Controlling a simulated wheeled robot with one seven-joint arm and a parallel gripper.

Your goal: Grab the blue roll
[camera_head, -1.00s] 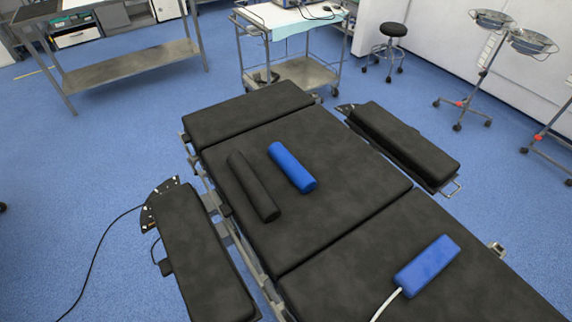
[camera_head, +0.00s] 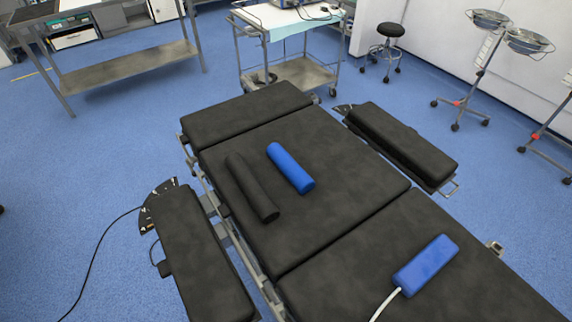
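A blue roll (camera_head: 291,168) lies on the middle section of the black operating table (camera_head: 345,215), slanting from upper left to lower right. A black roll (camera_head: 251,187) lies beside it on the left, roughly parallel, with a narrow gap between them. A blue block-shaped cushion (camera_head: 426,265) with a white tube at its lower left end lies on the table's near section. My gripper is not in view, and nothing touches the blue roll apart from the table.
Padded arm boards flank the table at left (camera_head: 202,258) and right (camera_head: 402,145). A trolley (camera_head: 290,45), a black stool (camera_head: 387,45) and a stand with bowls (camera_head: 490,50) are behind. Blue floor is open at the left, with a black cable (camera_head: 95,255) on it.

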